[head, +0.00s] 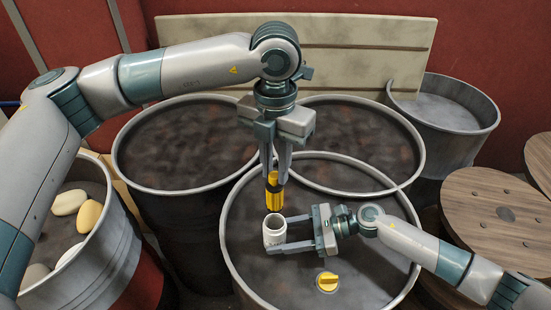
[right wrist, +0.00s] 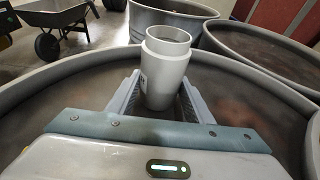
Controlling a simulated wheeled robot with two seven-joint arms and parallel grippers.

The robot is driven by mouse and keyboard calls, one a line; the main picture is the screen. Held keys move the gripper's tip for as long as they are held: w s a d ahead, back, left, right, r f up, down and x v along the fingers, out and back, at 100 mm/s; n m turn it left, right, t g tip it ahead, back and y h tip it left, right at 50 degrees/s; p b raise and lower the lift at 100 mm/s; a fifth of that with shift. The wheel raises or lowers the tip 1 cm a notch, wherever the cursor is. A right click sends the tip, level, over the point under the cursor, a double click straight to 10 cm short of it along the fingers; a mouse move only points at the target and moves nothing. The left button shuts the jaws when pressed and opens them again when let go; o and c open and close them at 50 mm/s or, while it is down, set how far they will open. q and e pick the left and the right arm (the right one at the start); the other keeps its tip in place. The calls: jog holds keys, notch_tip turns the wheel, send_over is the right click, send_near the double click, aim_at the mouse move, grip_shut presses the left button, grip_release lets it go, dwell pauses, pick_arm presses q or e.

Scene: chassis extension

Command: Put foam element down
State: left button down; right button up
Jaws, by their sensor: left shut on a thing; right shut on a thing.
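My left gripper (head: 273,172) points down and is shut on a yellow piece with dark parts (head: 274,196), which I take to be the foam element. It hangs upright just above and behind a whitish cylindrical container (head: 274,234). My right gripper (head: 287,232) is shut on this container from the right. The container is upright with an open top; it also shows between the fingers in the right wrist view (right wrist: 166,80). A yellow cap with a raised grip (head: 327,282) lies on the front drum's top (head: 245,262), below and right of the container.
More large drums stand behind, at left (head: 150,180) and right (head: 370,125). An open drum at far left holds several rounded stones (head: 88,216). A wooden cable reel (head: 500,215) is at right, and a beige panel (head: 350,45) leans behind. A wheelbarrow (right wrist: 60,18) stands farther off.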

aim_at(275, 193)
pick_arm(q)
jog(key=shift+f, duration=4.1)
jog(key=c, duration=1.5)
grip_release()
jog(key=shift+r, duration=3.5)
